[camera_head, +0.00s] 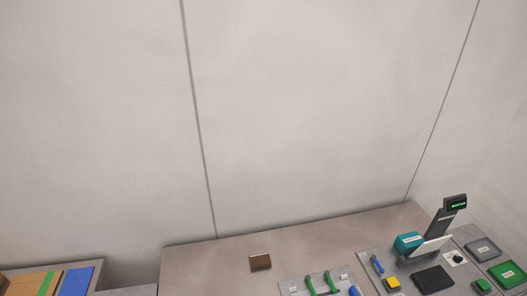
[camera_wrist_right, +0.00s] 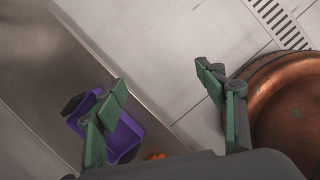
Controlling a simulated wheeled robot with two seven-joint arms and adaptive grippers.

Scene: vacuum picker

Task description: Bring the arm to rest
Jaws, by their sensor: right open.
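My right gripper (camera_wrist_right: 163,84) shows in the right wrist view, with its two green-padded fingers spread apart and nothing between them. The gap between the fingers lies over a pale edge and a light panelled floor. A purple object (camera_wrist_right: 128,138) with dark parts is partly hidden behind the left-hand finger; I cannot tell whether they touch. Neither gripper shows in the head view, and my left gripper is in no view.
A large round copper-coloured vessel (camera_wrist_right: 285,115) stands close to the right-hand finger. A small orange thing (camera_wrist_right: 156,156) is mostly hidden. In the head view, the bench (camera_head: 215,262) carries a brown block (camera_head: 260,262), a teal box (camera_head: 408,242), a display post (camera_head: 447,218) and several tools.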

